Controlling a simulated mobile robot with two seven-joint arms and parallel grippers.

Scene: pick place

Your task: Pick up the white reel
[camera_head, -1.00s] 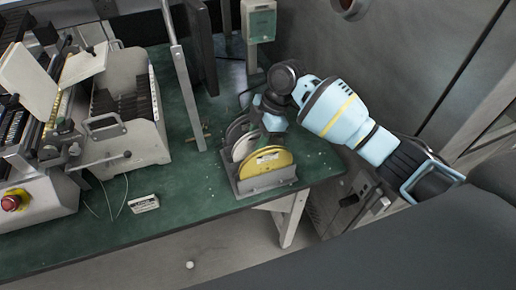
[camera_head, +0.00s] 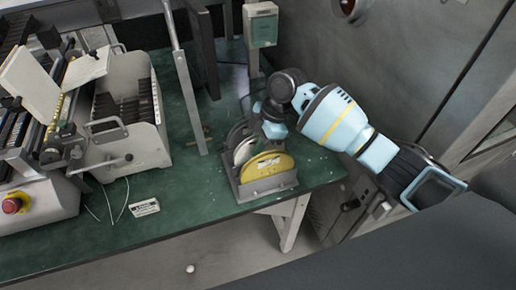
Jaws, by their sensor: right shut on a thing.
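The white reel (camera_head: 244,151) stands upright in a grey metal rack (camera_head: 235,184), between a yellow reel (camera_head: 265,166) in front and a dark reel (camera_head: 236,132) behind. My right gripper (camera_head: 268,122) reaches down from the upper right onto the reels and is shut on the white reel. Its fingertips are small and partly hidden, and the yellow reel covers the lower part of the white one. My left gripper is not in view.
The rack stands near the right end of the green table (camera_head: 190,205). A machine with a grey slotted bin (camera_head: 135,150) is at the left. A small white box (camera_head: 145,207) lies at the front. A metal post (camera_head: 185,85) rises behind. A wall is close at the right.

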